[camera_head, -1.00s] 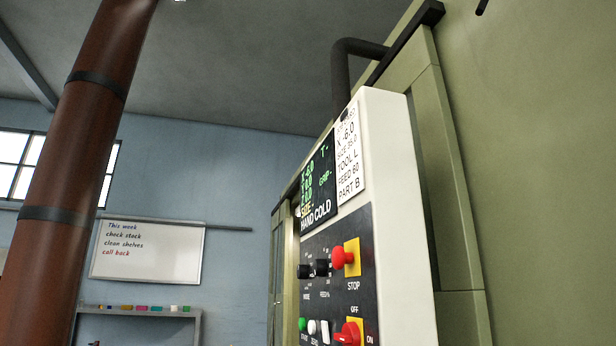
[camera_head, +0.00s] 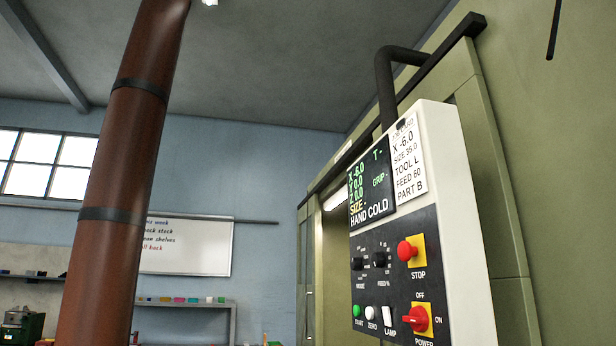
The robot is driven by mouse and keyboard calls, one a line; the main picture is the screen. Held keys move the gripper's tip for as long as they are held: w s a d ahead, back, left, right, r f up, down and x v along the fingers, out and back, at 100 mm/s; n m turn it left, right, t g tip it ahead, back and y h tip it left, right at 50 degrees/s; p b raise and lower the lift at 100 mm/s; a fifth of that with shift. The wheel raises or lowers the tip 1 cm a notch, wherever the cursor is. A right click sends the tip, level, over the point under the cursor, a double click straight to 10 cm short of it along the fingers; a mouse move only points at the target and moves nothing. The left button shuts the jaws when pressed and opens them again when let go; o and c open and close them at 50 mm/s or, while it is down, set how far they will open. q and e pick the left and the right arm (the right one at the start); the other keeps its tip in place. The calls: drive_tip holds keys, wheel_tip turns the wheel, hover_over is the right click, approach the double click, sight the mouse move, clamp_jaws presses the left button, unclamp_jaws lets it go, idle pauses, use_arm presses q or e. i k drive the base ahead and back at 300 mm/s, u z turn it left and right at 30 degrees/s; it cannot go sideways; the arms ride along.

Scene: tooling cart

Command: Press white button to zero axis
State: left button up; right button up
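The control panel (camera_head: 388,265) hangs at right in the head view, dark-faced in a white housing. The white round button (camera_head: 370,313) labelled ZERO is low on the panel, between the green START button (camera_head: 357,311) and the white rectangular LAMP switch (camera_head: 389,317). Above it, the screen (camera_head: 371,191) reads X -6.0, Y 0.0, Z 0.0 and "HAND COLD". A job card (camera_head: 408,161) beside the screen shows X -6.0, size 35.0, tool L, feed 60, part B. Neither of my grippers is in view.
A red STOP button (camera_head: 408,251) and a red POWER switch (camera_head: 417,319) sit right of the ZERO button. Two black knobs (camera_head: 379,259) are above it. A thick brown pipe (camera_head: 117,190) stands at left. A green machine wall (camera_head: 560,180) is behind the panel.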

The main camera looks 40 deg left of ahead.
sight(370, 314)
drive_tip(key=u, duration=2.5)
drive_tip(key=i, duration=1.4)
drive_tip(key=z, duration=2.1)
